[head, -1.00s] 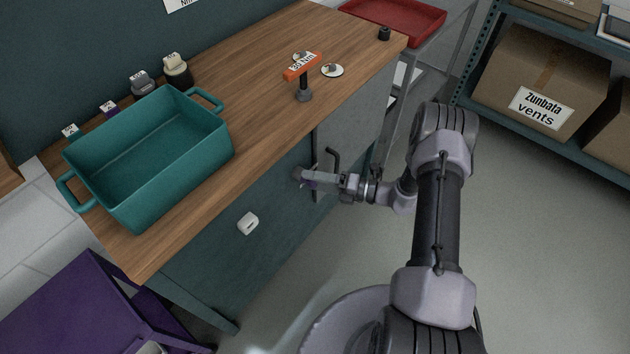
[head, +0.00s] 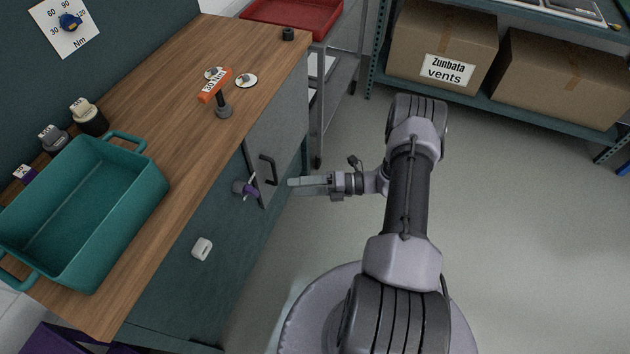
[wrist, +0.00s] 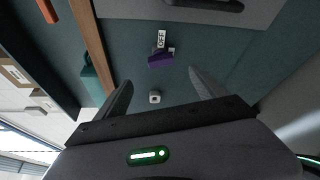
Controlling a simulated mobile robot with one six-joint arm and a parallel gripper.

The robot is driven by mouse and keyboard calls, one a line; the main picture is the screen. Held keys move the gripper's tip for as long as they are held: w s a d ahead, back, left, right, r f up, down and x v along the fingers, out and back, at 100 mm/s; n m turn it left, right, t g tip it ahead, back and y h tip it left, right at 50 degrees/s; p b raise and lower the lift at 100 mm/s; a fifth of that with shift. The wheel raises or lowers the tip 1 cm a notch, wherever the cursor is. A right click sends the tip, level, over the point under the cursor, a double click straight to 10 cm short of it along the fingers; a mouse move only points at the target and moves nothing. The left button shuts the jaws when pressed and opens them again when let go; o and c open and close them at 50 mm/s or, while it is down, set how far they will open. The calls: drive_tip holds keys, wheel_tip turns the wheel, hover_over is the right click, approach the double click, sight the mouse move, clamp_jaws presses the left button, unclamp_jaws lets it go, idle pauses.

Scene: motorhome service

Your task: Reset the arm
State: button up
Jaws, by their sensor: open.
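My gripper (head: 294,183) is open and empty in the head view, held out to the left in front of the teal workbench front. In the wrist view its two fingers (wrist: 160,92) stand apart with nothing between them. A purple knob (head: 243,187) sits on the bench front, left of the fingertips and apart from them. The same purple knob (wrist: 160,60), with a tag reading "OFF", shows beyond the fingers in the wrist view.
A grey door with a dark handle (head: 268,170) is close to my gripper. A white fitting (head: 202,249) is lower on the front. A teal tub (head: 150,195) and an orange-tagged tool (head: 223,106) stand on the wooden top. The floor (head: 530,240) at right is clear.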

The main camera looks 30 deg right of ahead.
drive_tip(key=v, duration=0.4)
drive_tip(key=a+r+n+g+h, duration=0.2)
drive_tip(key=a+r+n+g, duration=0.25)
drive_tip(key=r+n, duration=0.45)
drive_tip(key=a+r+n+g+h, duration=0.2)
drive_tip(key=a+r+n+g, duration=0.3)
drive_tip(key=r, duration=0.7)
drive_tip(key=s+a+r+n+t+h, duration=0.3)
drive_tip(key=s+r+n, duration=0.4)
drive_tip(key=n, duration=0.3)
drive_tip(key=s+a+r+n+t+h, duration=0.3)
drive_tip(key=s+a+r+n+h, duration=0.2)
drive_tip(key=s+r+n, duration=0.3)
drive_tip(key=s+a+n, duration=0.1)
drive_tip(key=n, duration=0.2)
drive_tip(key=shift+s+a, duration=0.15)
drive_tip(key=shift+s, duration=0.25)
drive_tip(key=shift+c, duration=0.4)
